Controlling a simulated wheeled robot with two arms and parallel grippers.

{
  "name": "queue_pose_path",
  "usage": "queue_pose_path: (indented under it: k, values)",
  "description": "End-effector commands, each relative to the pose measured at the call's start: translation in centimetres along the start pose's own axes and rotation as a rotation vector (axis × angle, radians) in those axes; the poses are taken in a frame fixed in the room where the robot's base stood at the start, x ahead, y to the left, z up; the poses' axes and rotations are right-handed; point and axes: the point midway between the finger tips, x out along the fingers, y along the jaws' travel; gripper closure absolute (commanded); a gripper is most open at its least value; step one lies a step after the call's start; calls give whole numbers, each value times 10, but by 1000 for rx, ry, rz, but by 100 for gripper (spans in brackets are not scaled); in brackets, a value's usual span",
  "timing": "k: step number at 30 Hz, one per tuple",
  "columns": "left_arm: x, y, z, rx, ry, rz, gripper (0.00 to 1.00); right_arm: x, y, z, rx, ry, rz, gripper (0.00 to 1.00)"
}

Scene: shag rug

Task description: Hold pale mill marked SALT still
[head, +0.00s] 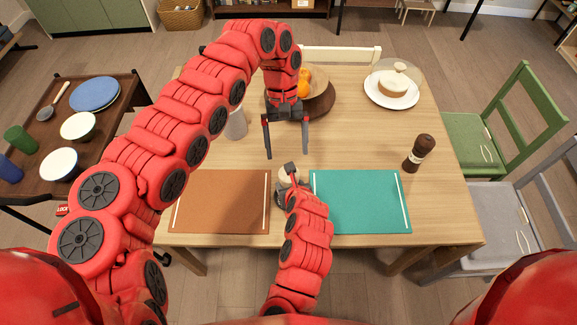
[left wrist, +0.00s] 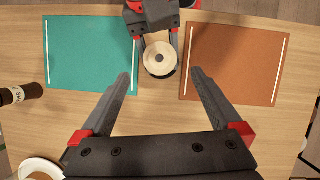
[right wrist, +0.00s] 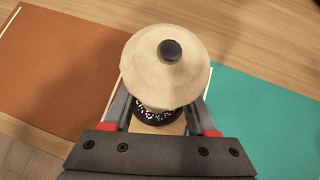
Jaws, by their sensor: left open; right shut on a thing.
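The pale mill (head: 284,178) stands on the wooden table between the two placemats. Seen from above in the left wrist view, it has a round pale top (left wrist: 158,60) with a dark knob. In the right wrist view its pale cone top (right wrist: 165,80) hides most of the body, and no marking is readable. My right gripper (right wrist: 160,112) is shut on the mill, one finger on each side. My left gripper (head: 287,153) is open and empty, above the table on the far side of the mill. Its fingers point down and apart in the left wrist view (left wrist: 160,76).
A brown placemat (head: 222,202) lies left of the mill and a teal placemat (head: 360,202) right. A dark mill (head: 419,152) stands farther right. A fruit bowl (head: 320,103) stands behind my left gripper, and a plate with a cake (head: 393,88) at the back right.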

Motion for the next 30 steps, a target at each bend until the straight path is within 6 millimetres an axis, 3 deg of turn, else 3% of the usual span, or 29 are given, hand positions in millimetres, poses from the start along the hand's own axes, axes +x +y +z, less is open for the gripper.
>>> queue_pose_path:
  k: [3,10,22,30]
  values:
    - [27,-1,1,-1,-5,-3,1,0,0,0,0,-1,0,100]
    - [61,-1,1,-2,-3,-2,1,0,0,0,0,-1,0,100]
    - [70,0,1,0,0,-1,1,0,0,0,0,-1,0,100]
    - [70,0,1,0,0,-1,48,0,0,0,0,-1,0,100]
